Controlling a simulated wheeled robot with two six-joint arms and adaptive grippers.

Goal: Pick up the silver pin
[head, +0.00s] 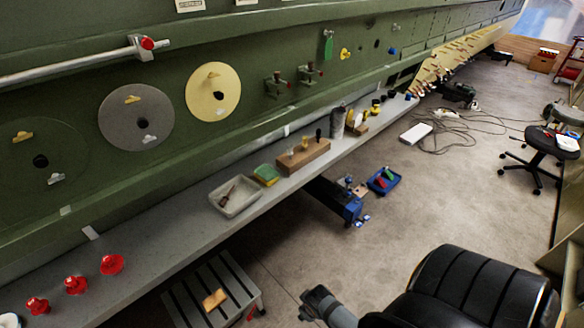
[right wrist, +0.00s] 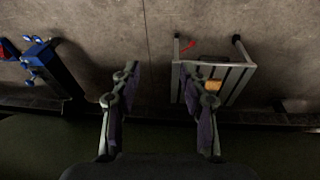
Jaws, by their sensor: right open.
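A wooden block (head: 303,156) with several small upright pieces stands on the grey ledge in the head view. One pale, silvery piece (head: 290,152) stands at its left end; it is too small to tell if it is the silver pin. My right gripper (head: 312,299) shows at the bottom of the head view, low in front of the ledge and well apart from the block. In the right wrist view my right gripper (right wrist: 159,75) is open and empty, its fingers pointing over bare floor. My left gripper is not in view.
The ledge (head: 155,258) also holds a white tray (head: 236,196), a green-yellow sponge (head: 265,175), a dark cylinder (head: 337,123) and red knobs (head: 76,285). Below are a step stool (head: 213,290) and a blue tool (head: 336,200). Cables (head: 458,124) lie on the floor.

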